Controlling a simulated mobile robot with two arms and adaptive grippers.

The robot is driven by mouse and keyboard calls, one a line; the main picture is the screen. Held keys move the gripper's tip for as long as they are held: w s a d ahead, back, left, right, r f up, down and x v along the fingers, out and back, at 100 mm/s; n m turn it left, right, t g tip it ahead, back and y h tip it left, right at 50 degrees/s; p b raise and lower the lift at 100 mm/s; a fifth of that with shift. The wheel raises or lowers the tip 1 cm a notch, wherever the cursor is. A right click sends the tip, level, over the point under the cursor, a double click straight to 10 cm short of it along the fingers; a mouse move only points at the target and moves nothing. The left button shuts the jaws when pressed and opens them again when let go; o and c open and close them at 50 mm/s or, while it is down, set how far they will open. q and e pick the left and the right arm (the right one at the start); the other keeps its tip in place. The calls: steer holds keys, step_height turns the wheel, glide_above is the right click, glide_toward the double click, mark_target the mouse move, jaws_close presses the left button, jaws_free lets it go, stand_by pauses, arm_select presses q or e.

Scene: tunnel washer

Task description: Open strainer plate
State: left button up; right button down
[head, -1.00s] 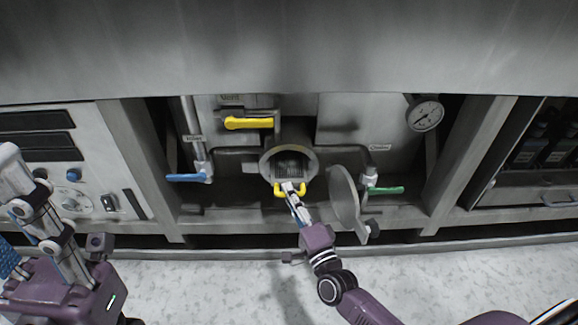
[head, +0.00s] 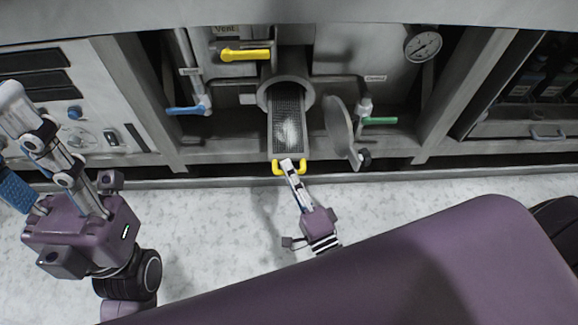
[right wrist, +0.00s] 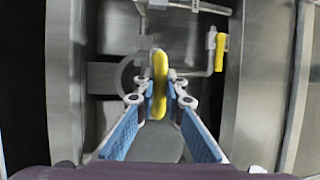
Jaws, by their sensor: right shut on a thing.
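The strainer plate (head: 289,128) is a long grey mesh tray with a pale patch on it. It sticks far out of the round port (head: 289,90), toward me. Its yellow handle (head: 290,167) is at the near end. My right gripper (head: 288,164) is shut on this handle. In the right wrist view the blue-padded fingers of the right gripper (right wrist: 160,98) stand on both sides of the yellow handle (right wrist: 159,80). The round port cover (head: 341,130) hangs open to the right of the plate. My left gripper (head: 30,150) is at the left, away from the plate; its fingertips are unclear.
A yellow vent lever (head: 245,55) is above left of the port. A blue handle (head: 187,110) is left and a green handle (head: 380,121) right. A gauge (head: 423,45) is upper right. The pale floor (head: 215,215) in front is clear.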

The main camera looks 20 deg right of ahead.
steer(key=c, duration=2)
jaws_free()
steer(key=s, duration=0.4)
steer(key=s+d+f, duration=0.1)
steer(key=s, duration=0.3)
steer(key=s+f, duration=0.1)
steer(key=s, duration=0.2)
steer(key=shift+s+d, duration=0.15)
steer(key=shift+s, duration=0.25)
